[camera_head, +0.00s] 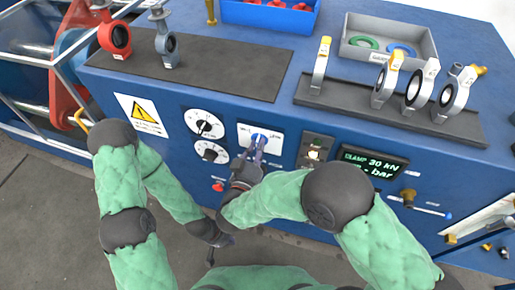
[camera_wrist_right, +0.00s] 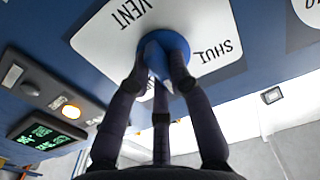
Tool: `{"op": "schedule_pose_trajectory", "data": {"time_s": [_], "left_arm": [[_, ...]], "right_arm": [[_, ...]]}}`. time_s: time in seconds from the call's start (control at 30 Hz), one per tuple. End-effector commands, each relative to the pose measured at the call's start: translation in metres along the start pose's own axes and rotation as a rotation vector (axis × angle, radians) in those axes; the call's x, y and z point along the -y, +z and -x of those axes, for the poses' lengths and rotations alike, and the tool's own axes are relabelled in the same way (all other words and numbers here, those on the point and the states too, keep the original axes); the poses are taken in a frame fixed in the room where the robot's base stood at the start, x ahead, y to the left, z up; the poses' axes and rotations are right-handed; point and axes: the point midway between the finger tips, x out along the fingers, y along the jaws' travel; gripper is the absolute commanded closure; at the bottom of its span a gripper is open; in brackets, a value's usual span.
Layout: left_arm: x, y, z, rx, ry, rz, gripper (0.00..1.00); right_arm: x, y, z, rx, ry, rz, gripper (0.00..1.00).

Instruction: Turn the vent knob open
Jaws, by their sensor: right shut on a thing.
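The blue vent knob (camera_head: 260,137) sits on a white plate (camera_head: 273,148) on the front of the blue bench. In the right wrist view the knob (camera_wrist_right: 162,47) shows close up, with VENT lettered at the plate's upper left and SHUT at its right. My right gripper (camera_head: 255,152) is shut on the knob, its dark fingers (camera_wrist_right: 159,82) on either side of the knob's grip. The fingers hide part of the knob, so I cannot tell exactly where it points. My left gripper (camera_head: 210,257) hangs low before the bench, away from the knob; its fingers are too small to read.
Two white dials (camera_head: 205,124) and a warning sign (camera_head: 141,114) are left of the plate. A switch panel (camera_head: 315,150) and a green-lettered display (camera_head: 372,162) are on its right. A red button (camera_head: 218,187) is below. Valves stand on a dark rack (camera_head: 390,110) above.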

Motion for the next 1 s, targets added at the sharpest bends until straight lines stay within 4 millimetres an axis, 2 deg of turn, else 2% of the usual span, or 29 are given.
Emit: {"op": "schedule_pose_trajectory", "data": {"time_s": [0.7, 1.0], "left_arm": [[0.015, -0.002, -0.041, 0.0, 0.0, 0.0, 1.0], [0.021, -0.002, -0.058, 0.0, 0.0, 0.0, 1.0]], "right_arm": [[0.0, 0.007, 0.0, 0.002, 0.0, -0.675, 1.0], [0.001, 0.008, 0.001, 0.004, 0.0, -0.894, 1.0]]}}
